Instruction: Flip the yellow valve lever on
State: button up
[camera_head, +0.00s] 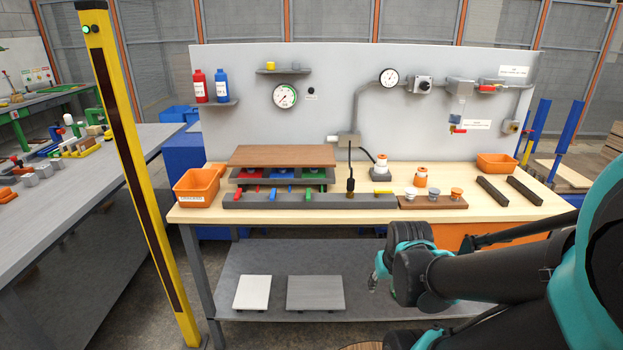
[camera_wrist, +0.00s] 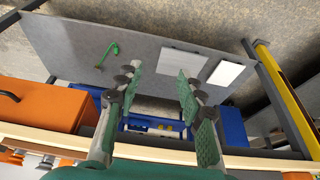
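The yellow valve lever (camera_head: 383,192) sits at the right end of a long dark grey valve bar (camera_head: 310,201) near the front of the workbench. It appears to lie roughly along the bar. My gripper (camera_head: 374,278) is below the bench top, in front of the bench and well apart from the lever. In the wrist view my gripper (camera_wrist: 157,84) has its two fingers spread with nothing between them. The yellow lever does not show there.
The wooden bench top (camera_head: 510,208) holds a brown block (camera_head: 432,202) with several knobs, right of the yellow lever, and an orange bin (camera_head: 197,184) at left. A grey lower shelf (camera_head: 255,260) carries two flat plates.

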jog(key=shift+w+r, duration=0.15)
jog(key=shift+w, duration=0.05)
jog(key=shift+c, duration=1.1)
jog(key=w+r, duration=0.3)
jog(key=w, duration=0.2)
jog(key=w+d+r, duration=0.1)
jog(key=w+r, duration=0.2)
jog(key=w, duration=0.2)
jog(key=w+d+r, duration=0.1)
jog(key=w+r, duration=0.2)
jog(key=w, duration=0.2)
grip_shut()
jog(key=w+d+r, duration=0.2)
jog(key=w+r, duration=0.3)
jog(key=w, duration=0.5)
jog(key=w+d+r, duration=0.3)
jog(key=w+r, duration=0.3)
jog(key=w, duration=0.4)
jog(key=shift+w+r, duration=0.2)
